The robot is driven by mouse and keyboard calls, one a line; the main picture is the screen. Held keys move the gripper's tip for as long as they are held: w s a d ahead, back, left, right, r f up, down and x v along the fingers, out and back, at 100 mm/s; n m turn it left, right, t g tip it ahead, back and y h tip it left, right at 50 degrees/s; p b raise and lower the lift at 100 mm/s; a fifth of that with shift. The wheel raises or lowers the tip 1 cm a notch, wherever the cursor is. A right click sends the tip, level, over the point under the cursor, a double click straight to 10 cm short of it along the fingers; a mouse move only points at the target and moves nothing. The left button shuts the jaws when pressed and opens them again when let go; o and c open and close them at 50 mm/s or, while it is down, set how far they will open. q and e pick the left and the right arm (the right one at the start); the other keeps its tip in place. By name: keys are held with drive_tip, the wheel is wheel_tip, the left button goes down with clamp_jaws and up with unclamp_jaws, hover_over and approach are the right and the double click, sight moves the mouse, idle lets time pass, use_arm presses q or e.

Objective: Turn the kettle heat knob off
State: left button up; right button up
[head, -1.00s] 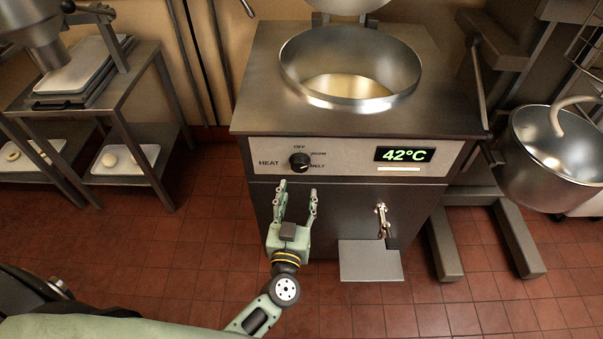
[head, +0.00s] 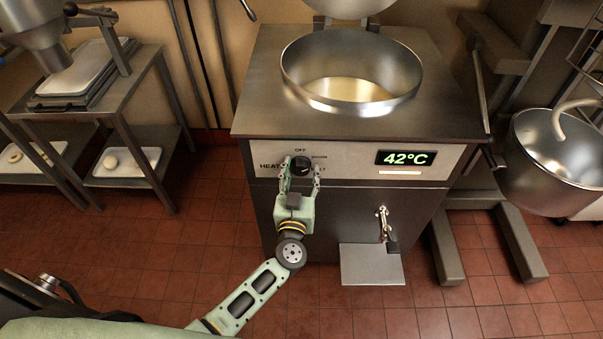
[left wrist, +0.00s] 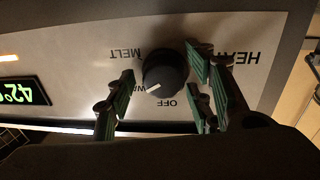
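The kettle's heat knob (head: 301,166) is a round black dial on the front panel, below the OFF mark. It also shows in the left wrist view (left wrist: 165,70), where the panel appears upside down; its white pointer is turned toward the partly hidden WARM label, between MELT and OFF. My right gripper is not in view.
The display (head: 404,158) reads 42°C. The open kettle (head: 352,70) holds pale liquid. A tap (head: 383,222) sits lower on the front above a small metal shelf (head: 372,264).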

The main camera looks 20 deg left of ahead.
use_arm(q)
drive_tip(key=c, duration=0.9)
drive_tip(key=shift+c, duration=0.4)
drive_tip(key=shift+d, duration=0.1)
drive_tip(key=shift+s+n, duration=0.1)
drive_tip(key=shift+n, duration=0.4)
drive_tip(key=shift+d+f+n+b, duration=0.1)
drive_tip(key=shift+n+b, duration=0.3)
drive_tip(key=shift+n, duration=0.7)
drive_tip(key=n+b, duration=0.1)
drive_tip(key=n, duration=0.1)
drive_tip(key=shift+n, duration=0.4)
drive_tip(key=n+b, duration=0.1)
drive_tip(key=n, duration=0.3)
drive_tip(key=shift+t+y, duration=0.3)
drive_tip(key=shift+y, duration=0.1)
drive_tip(key=shift+r+n+b, duration=0.35)
drive_tip(key=shift+n+b, duration=0.25)
drive_tip(key=shift+n, duration=0.6)
drive_tip(key=shift+r, duration=0.1)
